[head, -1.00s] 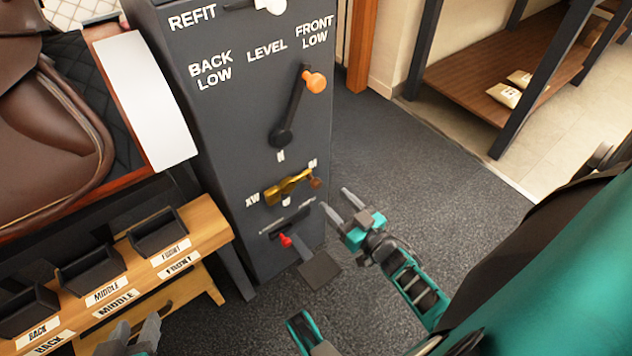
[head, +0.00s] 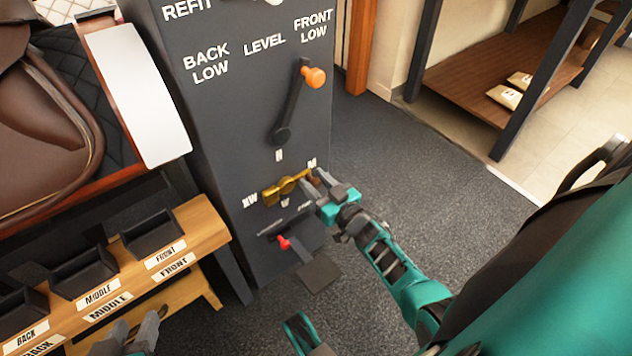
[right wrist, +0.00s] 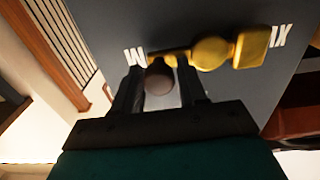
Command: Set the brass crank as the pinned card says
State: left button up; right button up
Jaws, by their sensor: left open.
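The brass crank (head: 287,186) is on the front of the dark cabinet (head: 225,130). Its brown knob lies at the right end by the M mark, and its blocky brass end points left toward XW. A mark that looks like N is above and W is below. My right gripper (head: 310,179) is at the knob. In the right wrist view its two fingers stand on either side of the brown knob (right wrist: 159,80); whether they press on it is unclear. My left gripper (head: 134,338) is open and empty at the bottom left. I see no readable pinned card.
An orange-knobbed lever (head: 297,100) sits above the crank under BACK LOW, LEVEL and FRONT LOW. A red-tipped lever (head: 284,243) and a dark pedal-like plate (head: 318,272) are below. Labelled bins (head: 85,272) and a saddle (head: 45,120) stand left. Floor to the right is clear.

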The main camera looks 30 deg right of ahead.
grip_shut()
dwell(0.3)
dwell(0.7)
